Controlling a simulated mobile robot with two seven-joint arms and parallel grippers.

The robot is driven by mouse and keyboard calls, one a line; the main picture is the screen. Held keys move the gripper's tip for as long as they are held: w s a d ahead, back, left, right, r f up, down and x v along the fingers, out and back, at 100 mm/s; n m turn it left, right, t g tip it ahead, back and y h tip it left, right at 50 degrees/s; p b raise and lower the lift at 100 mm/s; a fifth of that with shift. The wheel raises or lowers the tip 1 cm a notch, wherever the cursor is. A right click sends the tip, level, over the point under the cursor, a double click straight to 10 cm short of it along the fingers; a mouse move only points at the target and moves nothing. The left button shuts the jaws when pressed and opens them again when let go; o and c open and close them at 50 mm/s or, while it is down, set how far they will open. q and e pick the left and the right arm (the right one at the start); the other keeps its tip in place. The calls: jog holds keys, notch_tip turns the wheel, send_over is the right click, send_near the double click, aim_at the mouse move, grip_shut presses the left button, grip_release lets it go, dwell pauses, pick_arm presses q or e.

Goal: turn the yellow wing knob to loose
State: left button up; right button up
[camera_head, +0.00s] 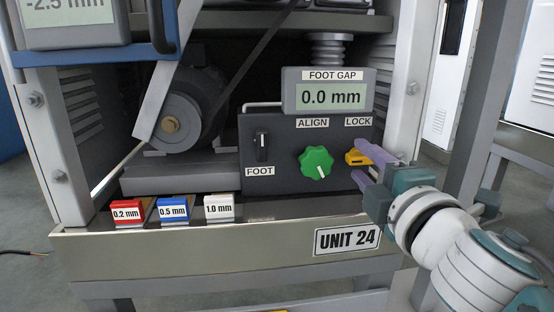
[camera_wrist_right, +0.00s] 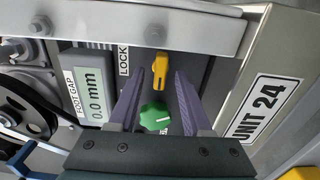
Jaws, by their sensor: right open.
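The yellow wing knob (camera_head: 354,157) sits under the LOCK label at the right end of the dark control panel (camera_head: 280,165). My right gripper (camera_head: 358,161) is open, with one purple finger above the knob and one below it in the head view. In the right wrist view the yellow knob (camera_wrist_right: 159,70) appears between the two fingertips (camera_wrist_right: 160,78), with a gap visible on each side. I cannot tell how far the fingertips reach along the knob. My left gripper is not in view.
A green ALIGN knob (camera_head: 316,163) is close left of the gripper, and a FOOT switch (camera_head: 262,146) is further left. The FOOT GAP display (camera_head: 327,95) reads 0.0 mm. Red, blue and white blocks (camera_head: 173,209) stand on the front ledge. A frame post is at right (camera_head: 410,80).

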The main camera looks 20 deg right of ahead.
jog(key=v, duration=1)
jog(key=shift+r, duration=0.1)
dwell(0.3)
